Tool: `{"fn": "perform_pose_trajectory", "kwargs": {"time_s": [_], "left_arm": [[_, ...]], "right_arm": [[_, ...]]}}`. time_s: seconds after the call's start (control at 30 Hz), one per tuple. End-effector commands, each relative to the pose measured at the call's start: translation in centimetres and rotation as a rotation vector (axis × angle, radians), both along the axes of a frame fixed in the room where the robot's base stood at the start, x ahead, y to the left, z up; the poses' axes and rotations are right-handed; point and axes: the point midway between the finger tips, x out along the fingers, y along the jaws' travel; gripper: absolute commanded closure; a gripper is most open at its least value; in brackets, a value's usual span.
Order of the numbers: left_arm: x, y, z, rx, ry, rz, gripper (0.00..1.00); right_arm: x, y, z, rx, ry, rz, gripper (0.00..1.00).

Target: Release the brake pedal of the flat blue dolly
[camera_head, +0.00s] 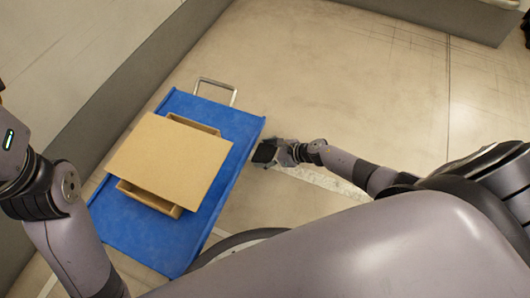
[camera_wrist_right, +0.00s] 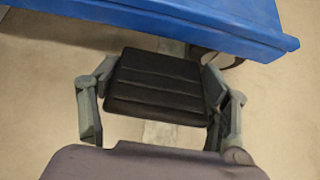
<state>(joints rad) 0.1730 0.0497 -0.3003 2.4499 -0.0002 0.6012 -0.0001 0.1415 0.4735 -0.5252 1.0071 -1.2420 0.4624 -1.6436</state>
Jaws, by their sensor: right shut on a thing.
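The flat blue dolly (camera_head: 228,121) stands on the floor left of centre in the head view. Its blue edge (camera_wrist_right: 190,22) crosses the top of the right wrist view. In the head view my right gripper (camera_head: 271,153) is beside the dolly's right edge. My left arm comes in at the left, but its gripper is out of frame.
A cardboard-coloured crate or box (camera_head: 168,158) lies on the dolly. A metal handle (camera_head: 215,88) rises at the dolly's far end. A grey low wall (camera_head: 125,85) runs close along the left. The floor to the right and far side is clear.

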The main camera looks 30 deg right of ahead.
Motion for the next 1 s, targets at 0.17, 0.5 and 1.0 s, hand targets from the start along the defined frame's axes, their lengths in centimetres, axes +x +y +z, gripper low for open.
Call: {"fn": "perform_pose_trajectory", "kwargs": {"time_s": [0.17, 0.5, 1.0], "left_arm": [[0.0, 0.0, 0.0, 0.0, 0.0, 0.0, 0.75], [0.0, 0.0, 0.0, 0.0, 0.001, -0.001, 0.75], [0.0, 0.0, 0.0, 0.001, -0.001, 0.0, 0.75]], "right_arm": [[0.0, -0.1, -0.1, -0.002, 0.001, 0.0, 0.22], [0.0, 0.0, 0.0, 0.001, 0.001, -0.001, 0.09], [-2.4, -2.3, 2.2, -0.004, 0.0, 0.001, 0.09]]}}
